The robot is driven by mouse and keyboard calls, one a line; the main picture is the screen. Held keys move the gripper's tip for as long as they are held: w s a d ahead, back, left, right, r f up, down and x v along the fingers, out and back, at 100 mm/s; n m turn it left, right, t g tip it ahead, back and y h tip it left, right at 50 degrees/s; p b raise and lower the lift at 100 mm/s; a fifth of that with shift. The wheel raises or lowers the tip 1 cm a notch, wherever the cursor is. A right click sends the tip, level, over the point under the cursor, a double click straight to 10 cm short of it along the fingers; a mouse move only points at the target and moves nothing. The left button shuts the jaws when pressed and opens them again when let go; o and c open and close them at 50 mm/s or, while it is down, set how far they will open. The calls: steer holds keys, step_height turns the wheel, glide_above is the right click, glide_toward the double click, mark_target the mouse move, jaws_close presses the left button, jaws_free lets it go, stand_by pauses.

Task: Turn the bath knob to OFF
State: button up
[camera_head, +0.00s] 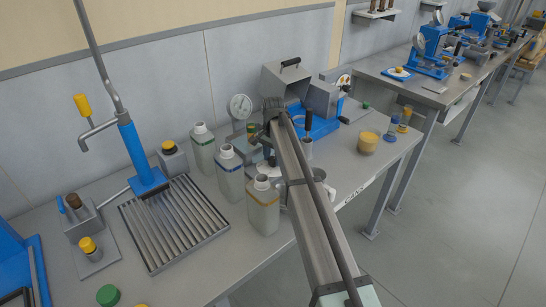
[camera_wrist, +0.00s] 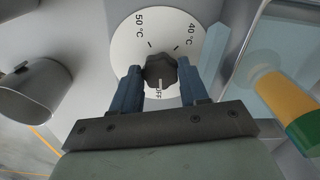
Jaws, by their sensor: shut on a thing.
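The bath knob (camera_wrist: 160,70) is black and scalloped, in the middle of a white round dial (camera_wrist: 158,27) in the wrist view. The dial is marked 50 °C, 40 °C and OFF. A pale line on the knob points toward the OFF mark. My gripper (camera_wrist: 159,76) has its two blue fingers on either side of the knob, shut on it. In the head view my arm reaches to a blue-and-grey apparatus (camera_head: 318,122) on the bench, and the knob and fingertips cannot be made out.
Several white bottles (camera_head: 231,174) stand left of my arm, near a round gauge (camera_head: 241,106). In the wrist view, a metal cup (camera_wrist: 34,90) is at left and a yellow-green cylinder (camera_wrist: 288,105) at right, close to the fingers.

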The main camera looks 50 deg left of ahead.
mark_target(273, 159)
steer(key=shift+m, duration=0.6)
steer(key=o, duration=1.1)
steer(key=shift+c, duration=0.2)
steer(key=shift+r, duration=0.1)
step_height(273, 159, up, 14)
steer(key=shift+f, duration=0.2)
